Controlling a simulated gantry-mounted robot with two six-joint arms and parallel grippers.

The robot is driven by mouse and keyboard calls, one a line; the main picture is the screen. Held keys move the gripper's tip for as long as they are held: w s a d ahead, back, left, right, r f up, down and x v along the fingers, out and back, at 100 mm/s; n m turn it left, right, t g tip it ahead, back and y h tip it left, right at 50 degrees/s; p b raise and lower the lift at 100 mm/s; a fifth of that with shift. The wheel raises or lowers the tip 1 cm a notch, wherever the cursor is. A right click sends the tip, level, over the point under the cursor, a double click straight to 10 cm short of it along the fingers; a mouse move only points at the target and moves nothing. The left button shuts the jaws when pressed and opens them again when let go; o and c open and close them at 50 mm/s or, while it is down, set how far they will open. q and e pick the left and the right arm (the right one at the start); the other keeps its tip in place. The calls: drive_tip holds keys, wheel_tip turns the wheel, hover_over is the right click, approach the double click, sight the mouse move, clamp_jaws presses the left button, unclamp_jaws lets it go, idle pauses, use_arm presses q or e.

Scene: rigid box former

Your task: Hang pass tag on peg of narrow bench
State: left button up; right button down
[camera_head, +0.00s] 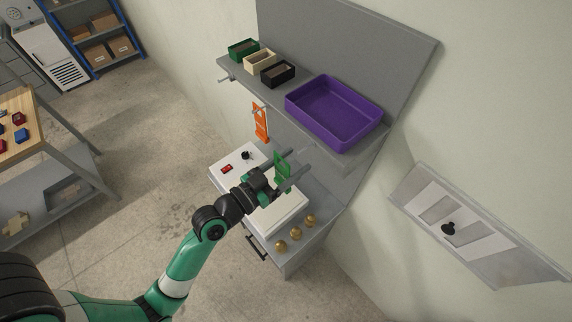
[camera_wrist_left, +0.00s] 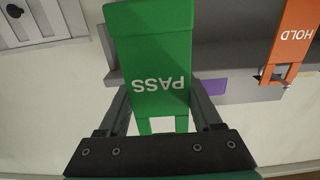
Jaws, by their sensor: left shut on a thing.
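The green pass tag (camera_head: 282,173) is between the fingers of my left gripper (camera_head: 289,164), which is shut on it below the bench's upper shelf. In the left wrist view the tag (camera_wrist_left: 150,60) fills the middle, its word PASS upside down. The narrow grey bench (camera_head: 345,45) stands against the wall. A peg (camera_head: 224,78) sticks out at the left end of its upper shelf. An orange tag (camera_head: 261,122) hangs below the shelf edge; its word HOLD shows in the left wrist view (camera_wrist_left: 294,38). My right gripper is not in view.
The upper shelf holds a purple tray (camera_head: 335,111) and green, cream and black bins (camera_head: 277,73). Below are a white box with a red switch (camera_head: 227,168), a white block (camera_head: 278,217) and brass knobs (camera_head: 296,233). A wall panel (camera_head: 480,235) is at right.

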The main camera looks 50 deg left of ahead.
sight(282, 174)
use_arm(q)
drive_tip(key=w+f+b, duration=0.1)
drive_tip(key=w, duration=0.5)
drive_tip(key=shift+w+a+f, duration=0.2)
drive_tip(key=shift+w, duration=0.1)
idle(0.8)
drive_tip(key=o, duration=1.4)
drive_tip(key=s+b, duration=0.1)
drive_tip(key=s, duration=0.2)
drive_tip(key=s+b, duration=0.1)
drive_tip(key=s, duration=0.7)
drive_tip(key=shift+s+d+f+b, duration=0.1)
drive_tip(key=shift+d+b, duration=0.3)
drive_tip(key=shift+s, duration=0.25)
